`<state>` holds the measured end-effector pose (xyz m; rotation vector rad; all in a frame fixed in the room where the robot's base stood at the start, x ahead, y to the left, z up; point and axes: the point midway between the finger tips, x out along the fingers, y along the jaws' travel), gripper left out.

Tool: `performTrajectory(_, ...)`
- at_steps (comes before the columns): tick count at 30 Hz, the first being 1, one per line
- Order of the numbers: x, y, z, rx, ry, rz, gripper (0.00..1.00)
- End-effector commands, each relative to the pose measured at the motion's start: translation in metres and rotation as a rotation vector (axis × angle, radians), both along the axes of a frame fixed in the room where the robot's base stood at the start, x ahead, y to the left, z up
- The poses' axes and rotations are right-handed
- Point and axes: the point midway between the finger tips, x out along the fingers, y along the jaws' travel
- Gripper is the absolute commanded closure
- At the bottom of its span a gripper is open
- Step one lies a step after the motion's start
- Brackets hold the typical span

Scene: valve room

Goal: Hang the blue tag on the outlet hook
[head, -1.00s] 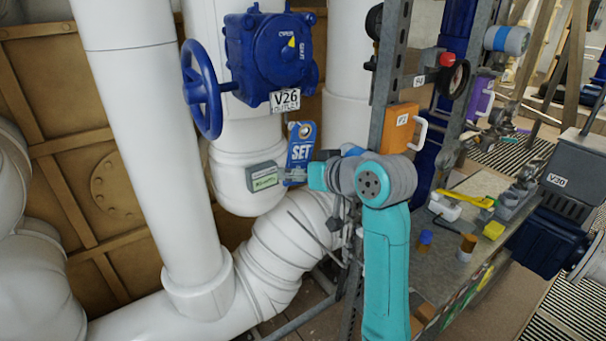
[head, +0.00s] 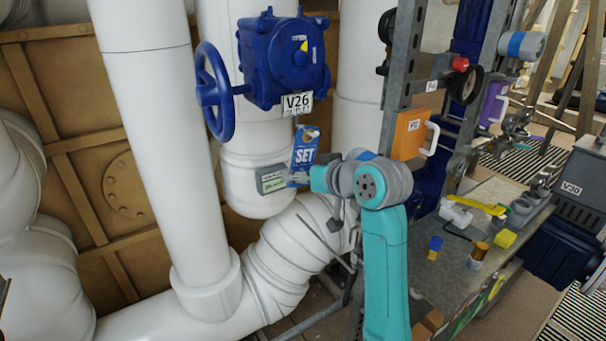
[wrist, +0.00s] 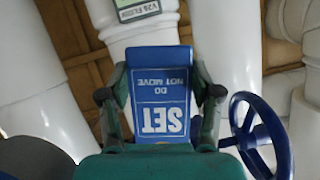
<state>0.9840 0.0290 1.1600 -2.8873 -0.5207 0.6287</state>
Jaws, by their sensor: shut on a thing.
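The blue tag (head: 303,155), marked SET, is in my gripper, upright with a slight tilt, just below the V26 OUTLET plate (head: 298,103) on the blue valve (head: 283,58). In the wrist view the tag (wrist: 160,95) appears upside down, reading SET DO NOT MOVE, between the two fingers of my gripper (wrist: 160,92). In the head view my wrist partly hides the gripper. A thin hook-like piece seems to show between the plate and the tag's top. I cannot tell whether the tag's hole is around it or apart from it.
A blue handwheel (head: 214,92) stands left of the tag. A grey box with a green label (head: 271,179) is on the white pipe beside the tag. An orange box (head: 411,134) is on the post at right. The bench (head: 480,225) holds several small items.

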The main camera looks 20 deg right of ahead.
Motion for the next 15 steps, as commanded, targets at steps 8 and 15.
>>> performTrajectory(8, -0.0002, 0.0, 0.0002, 0.0, 0.0, 0.0, 0.56)
performTrajectory(15, -0.0002, 0.0, 0.0002, 0.0, 0.0, 0.0, 0.07)
